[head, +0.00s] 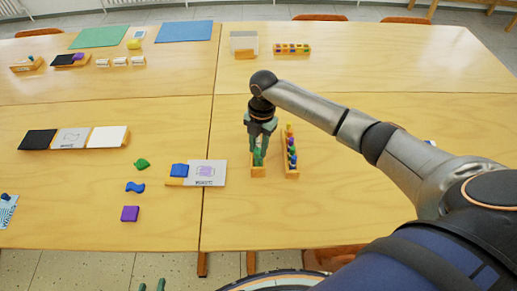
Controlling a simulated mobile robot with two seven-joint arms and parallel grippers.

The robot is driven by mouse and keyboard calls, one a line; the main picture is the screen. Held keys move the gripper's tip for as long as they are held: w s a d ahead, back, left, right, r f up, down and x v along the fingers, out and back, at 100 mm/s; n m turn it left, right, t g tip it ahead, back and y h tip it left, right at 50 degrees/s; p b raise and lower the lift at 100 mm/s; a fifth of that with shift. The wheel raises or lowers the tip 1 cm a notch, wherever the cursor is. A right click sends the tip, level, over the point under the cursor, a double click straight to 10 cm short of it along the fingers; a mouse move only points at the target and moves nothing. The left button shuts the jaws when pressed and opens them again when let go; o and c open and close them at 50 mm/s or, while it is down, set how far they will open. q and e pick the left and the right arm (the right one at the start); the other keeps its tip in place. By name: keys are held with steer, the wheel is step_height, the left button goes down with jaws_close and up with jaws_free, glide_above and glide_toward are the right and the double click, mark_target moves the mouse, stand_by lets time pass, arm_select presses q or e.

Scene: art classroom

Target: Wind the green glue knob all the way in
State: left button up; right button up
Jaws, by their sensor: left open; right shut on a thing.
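The green glue knob (258,158) stands at a small wooden holder (258,172) near the front edge of the right table. My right gripper (258,150) reaches down onto it from above and is shut on it; the fingers partly hide the knob, so how far in it sits cannot be told.
A wooden rack of coloured pieces (291,160) stands close to the right of the holder. A white card (207,173) with a blue piece lies to the left. Loose green, blue and purple pieces (130,214) lie further left. The table right of the rack is mostly clear, under my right arm.

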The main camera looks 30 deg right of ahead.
steer(key=n, duration=0.5)
steer(key=shift+b, duration=0.4)
steer(key=n+h, duration=0.1)
steer(key=n, duration=0.5)
steer(key=shift+g, duration=0.3)
steer(key=o, duration=1.4)
steer(key=shift+o, duration=0.2)
